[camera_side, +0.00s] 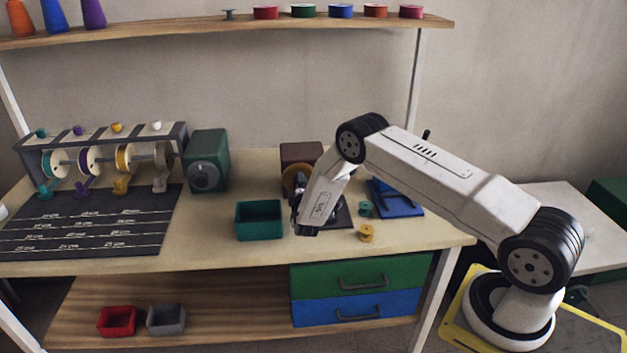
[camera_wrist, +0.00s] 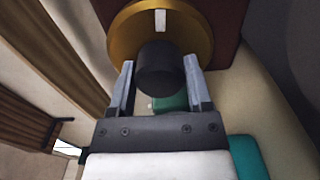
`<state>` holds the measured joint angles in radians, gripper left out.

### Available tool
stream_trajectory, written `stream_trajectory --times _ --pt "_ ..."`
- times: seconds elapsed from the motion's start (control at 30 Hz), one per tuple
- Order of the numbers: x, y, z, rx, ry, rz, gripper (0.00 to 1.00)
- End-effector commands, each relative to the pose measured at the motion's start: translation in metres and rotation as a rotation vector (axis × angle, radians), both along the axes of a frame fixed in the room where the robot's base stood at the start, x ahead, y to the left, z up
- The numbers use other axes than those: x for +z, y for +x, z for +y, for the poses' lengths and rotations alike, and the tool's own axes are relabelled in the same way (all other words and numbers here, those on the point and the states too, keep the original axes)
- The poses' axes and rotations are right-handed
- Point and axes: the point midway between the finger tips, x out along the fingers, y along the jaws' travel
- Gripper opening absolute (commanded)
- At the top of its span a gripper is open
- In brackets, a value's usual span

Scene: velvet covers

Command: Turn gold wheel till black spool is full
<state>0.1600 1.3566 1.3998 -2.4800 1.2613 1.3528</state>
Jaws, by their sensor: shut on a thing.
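The gold wheel (camera_side: 288,180) stands upright on a brown box (camera_side: 301,153) on the table and is partly hidden by my arm. In the wrist view the gold wheel (camera_wrist: 125,38) has a white mark near its upper edge. A dark round knob (camera_wrist: 160,68) is in front of the wheel's lower part. My gripper (camera_wrist: 160,75) is shut on this knob, with a finger on each side. In the side view my gripper (camera_side: 298,184) is small and dark against the wheel. I cannot make out the black spool or its thread; my arm covers that area.
A teal bin (camera_side: 259,221) stands left of my arm. A yellow spool (camera_side: 366,233), a teal spool (camera_side: 365,208) and a blue stand (camera_side: 396,198) are to the right. A green box (camera_side: 208,160) and a thread rack (camera_side: 100,157) are farther left.

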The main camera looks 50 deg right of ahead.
Motion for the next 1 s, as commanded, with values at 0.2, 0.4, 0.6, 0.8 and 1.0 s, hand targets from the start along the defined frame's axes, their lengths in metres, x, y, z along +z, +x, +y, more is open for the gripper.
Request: stream_trajectory --times 0.2,0.4,0.6,0.8,1.0 --pt "-0.0003 -0.0005 -0.0001 -0.001 0.028 -0.029 0.05" --pt "-0.0004 -0.0006 -0.0001 -0.002 0.03 -0.03 0.05" --pt "-0.0004 -0.0006 -0.0001 -0.002 0.03 -0.03 0.77" --pt "-0.0003 -0.0004 -0.0001 -0.001 0.03 -0.03 0.99" --pt "-0.0003 -0.0005 0.0004 0.0 0.03 -0.03 0.99"
